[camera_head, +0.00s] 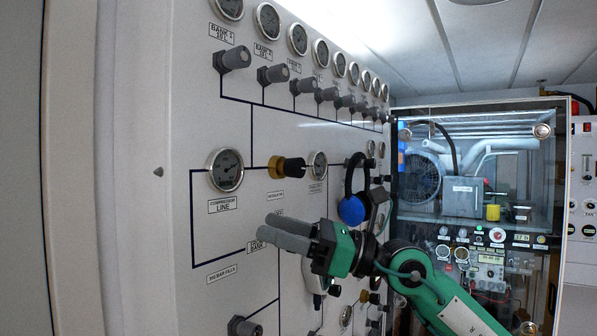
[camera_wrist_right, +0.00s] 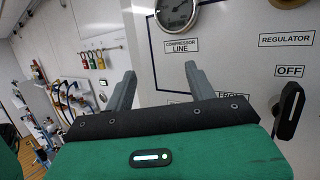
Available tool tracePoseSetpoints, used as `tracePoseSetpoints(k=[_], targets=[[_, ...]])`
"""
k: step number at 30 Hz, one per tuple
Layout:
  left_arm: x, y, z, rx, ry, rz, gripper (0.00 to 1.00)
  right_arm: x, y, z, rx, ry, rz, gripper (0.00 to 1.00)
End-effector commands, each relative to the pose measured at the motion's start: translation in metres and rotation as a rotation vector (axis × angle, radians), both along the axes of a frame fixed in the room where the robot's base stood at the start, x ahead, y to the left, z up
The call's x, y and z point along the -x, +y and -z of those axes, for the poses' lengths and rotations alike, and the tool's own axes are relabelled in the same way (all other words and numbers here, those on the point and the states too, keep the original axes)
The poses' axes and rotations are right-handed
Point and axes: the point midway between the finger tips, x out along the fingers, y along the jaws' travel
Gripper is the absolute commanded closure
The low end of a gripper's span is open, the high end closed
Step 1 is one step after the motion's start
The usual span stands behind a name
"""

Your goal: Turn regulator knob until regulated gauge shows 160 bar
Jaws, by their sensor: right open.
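The regulator knob (camera_head: 288,167) is black with a brass-coloured collar and sticks out of the white panel. To its right is a round gauge (camera_head: 317,165), probably the regulated gauge; its reading is too small to tell. In the right wrist view, the REGULATOR label (camera_wrist_right: 287,39) shows at the upper right, with only a sliver of the knob at the top edge. My right gripper (camera_head: 266,231) is open and empty, below the knob and apart from it. In its wrist view the fingers (camera_wrist_right: 165,78) are spread, with nothing between them. My left gripper is out of view.
The compressor line gauge (camera_head: 225,169) is left of the knob. Grey bank knobs (camera_head: 233,59) project above. Black headphones with a blue cup (camera_head: 352,209) hang right of the knob. A black lever (camera_wrist_right: 290,110) is near the OFF label. A glass-fronted cabinet (camera_head: 473,186) stands behind.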

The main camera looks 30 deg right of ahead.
Motion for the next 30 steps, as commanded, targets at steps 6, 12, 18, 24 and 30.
tracePoseSetpoints(k=[6,12,18,24,30], targets=[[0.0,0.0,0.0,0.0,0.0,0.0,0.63,0.016,-0.059,-0.047,0.423,-0.117,0.341,0.44],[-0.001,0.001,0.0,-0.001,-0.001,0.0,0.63,0.037,-0.116,-0.079,0.619,-0.13,0.604,0.44],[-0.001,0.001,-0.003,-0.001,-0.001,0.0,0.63,0.043,-0.135,-0.089,0.669,-0.122,0.69,0.44],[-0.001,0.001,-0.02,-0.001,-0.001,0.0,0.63,0.021,-0.127,-0.093,0.668,-0.121,0.686,0.44],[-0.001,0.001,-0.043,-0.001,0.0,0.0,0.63,-0.016,-0.115,-0.094,0.667,-0.12,0.683,0.44]])
